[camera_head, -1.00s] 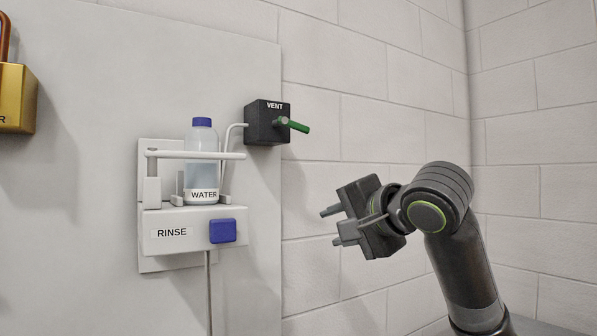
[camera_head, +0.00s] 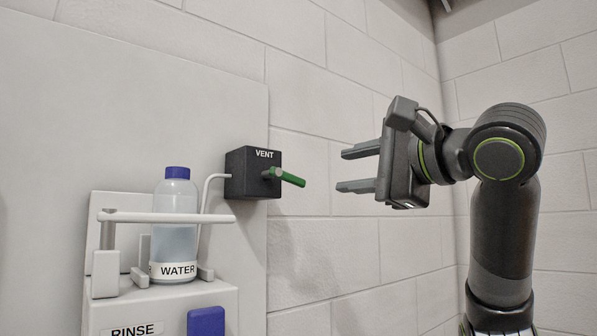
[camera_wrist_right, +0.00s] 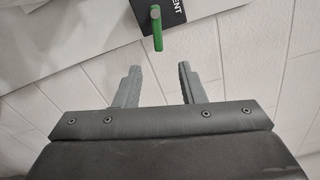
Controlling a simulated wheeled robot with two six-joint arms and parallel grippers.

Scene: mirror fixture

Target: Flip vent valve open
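The vent valve is a black box (camera_head: 253,173) marked VENT on the wall panel, with a green lever (camera_head: 287,177) that sticks out to the right and slightly down in the head view. In the right wrist view the green lever (camera_wrist_right: 157,30) shows beyond the fingertips, roughly between their lines, with part of the black box (camera_wrist_right: 172,10) behind it. My right gripper (camera_head: 346,170) is open and empty, right of the lever and apart from it, its fingers pointing left toward it. It also shows open in the right wrist view (camera_wrist_right: 160,72). My left gripper is not in view.
A water bottle (camera_head: 175,235) with a blue cap stands on the white RINSE unit (camera_head: 160,305) behind a white bar (camera_head: 170,217). The unit has a blue button (camera_head: 206,321). A thin tube (camera_head: 204,200) runs to the vent box. The block wall right of the panel is bare.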

